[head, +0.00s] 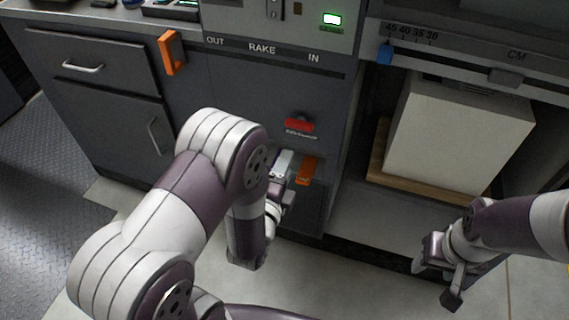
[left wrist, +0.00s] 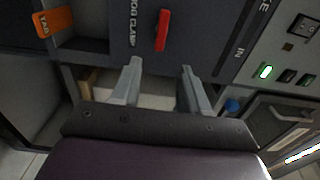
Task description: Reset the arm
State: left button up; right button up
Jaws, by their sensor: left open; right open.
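My left arm reaches across the middle of the head view. Its gripper (head: 284,178) is low in front of the grey cabinet, beside an orange tab (head: 307,170) and below a red clamp handle (head: 299,125). In the left wrist view the two fingers of this gripper (left wrist: 159,78) stand apart with nothing held between them. The red handle (left wrist: 162,30) lies beyond the fingertips there, and the orange tab (left wrist: 56,22) is at upper left. My right gripper (head: 437,280) is at lower right in the head view, open and empty above the floor.
A large pale block (head: 455,130) sits on a wooden board (head: 378,165) in the open bay at right. An orange handle (head: 172,52) sticks out from the cabinet at upper left. Drawer and door pulls show at left. Floor lies below.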

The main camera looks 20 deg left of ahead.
dwell(0.5)
pick_arm(q)
jog(key=s+f+n+g, duration=0.6)
jog(key=f+n+g, duration=0.4)
jog(key=f+g, duration=0.1)
jog(key=s+a+r+n+g, duration=0.2)
jog(key=s+r+n+g, duration=0.5)
jog(key=s, duration=0.3)
notch_tip(320, 180, up, 33)
jog(key=w+n+t+p, duration=0.1)
jog(key=w+p, duration=0.1)
jog(key=p, duration=2.7)
jog(key=shift+w+a+y+p, duration=0.25)
jog(key=shift+a+y+p, duration=0.1)
jog(key=shift+a, duration=0.1)
